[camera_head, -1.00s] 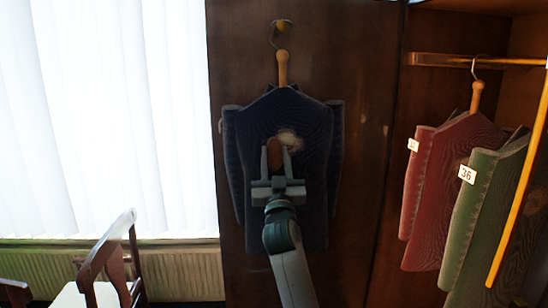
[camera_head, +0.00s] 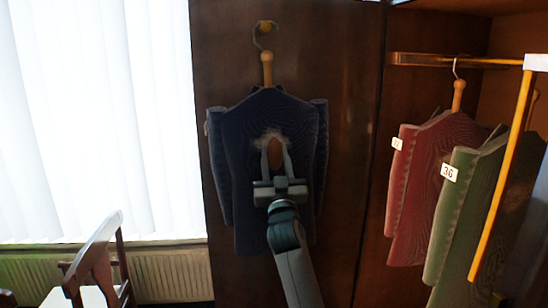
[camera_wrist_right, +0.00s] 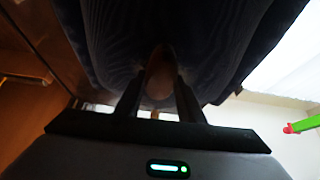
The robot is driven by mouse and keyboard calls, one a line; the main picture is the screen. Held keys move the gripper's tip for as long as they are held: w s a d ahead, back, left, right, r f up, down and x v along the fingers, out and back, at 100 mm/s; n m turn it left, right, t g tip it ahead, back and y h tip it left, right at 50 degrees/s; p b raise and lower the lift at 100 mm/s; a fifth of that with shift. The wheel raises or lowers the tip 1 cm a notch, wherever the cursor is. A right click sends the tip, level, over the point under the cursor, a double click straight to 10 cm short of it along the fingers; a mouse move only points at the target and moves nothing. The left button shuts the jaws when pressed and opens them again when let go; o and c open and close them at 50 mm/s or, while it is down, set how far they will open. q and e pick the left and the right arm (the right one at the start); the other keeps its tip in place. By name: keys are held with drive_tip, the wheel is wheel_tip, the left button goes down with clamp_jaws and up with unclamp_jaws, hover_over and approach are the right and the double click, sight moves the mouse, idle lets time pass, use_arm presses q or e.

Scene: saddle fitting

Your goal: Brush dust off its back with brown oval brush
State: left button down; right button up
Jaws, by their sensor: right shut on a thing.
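A dark blue jacket (camera_head: 245,190) hangs on a hanger (camera_head: 267,68) from a hook on the dark wooden panel, its back towards me. My right gripper (camera_head: 276,158) is shut on the brown oval brush (camera_head: 274,147) and holds it up against or very near the upper middle of the jacket's back. A pale dust patch (camera_head: 264,137) shows around the brush, partly hidden by it. In the right wrist view the brush (camera_wrist_right: 160,72) sits between the two fingers, in front of the dark cloth. My left gripper is out of view.
A red jacket (camera_head: 432,170) and a green jacket (camera_head: 470,210) with number tags hang from a rail (camera_head: 430,60) at the right. A yellow pole (camera_head: 500,180) slants there. A chair (camera_head: 95,265) stands at lower left before the bright window blinds (camera_head: 90,120).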

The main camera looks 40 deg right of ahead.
drive_tip(key=shift+d, duration=0.1)
drive_tip(key=shift+s+d+p, duration=0.2)
drive_tip(key=shift+s+d, duration=0.35)
drive_tip(key=shift+d, duration=0.25)
drive_tip(key=shift+s+d+p, duration=0.2)
drive_tip(key=shift+s+d, duration=0.3)
drive_tip(key=shift+d, duration=0.3)
drive_tip(key=shift+r, duration=0.1)
drive_tip(key=shift+r+p, duration=0.6)
drive_tip(key=shift+r, duration=0.05)
drive_tip(key=shift+w+a, duration=0.1)
drive_tip(key=shift+w, duration=0.05)
drive_tip(key=shift+w+a+b, duration=0.2)
drive_tip(key=shift+w+a, duration=0.35)
drive_tip(key=shift+a, duration=0.25)
drive_tip(key=shift+w+a+b, duration=0.15)
drive_tip(key=shift+w+a, duration=0.35)
drive_tip(key=shift+a, duration=0.3)
drive_tip(key=shift+w+a+b, duration=0.25)
drive_tip(key=shift+w+a, duration=0.3)
drive_tip(key=shift+a, duration=0.3)
drive_tip(key=shift+w+a+b, duration=0.25)
drive_tip(key=shift+w+a, duration=0.3)
drive_tip(key=shift+a, duration=0.25)
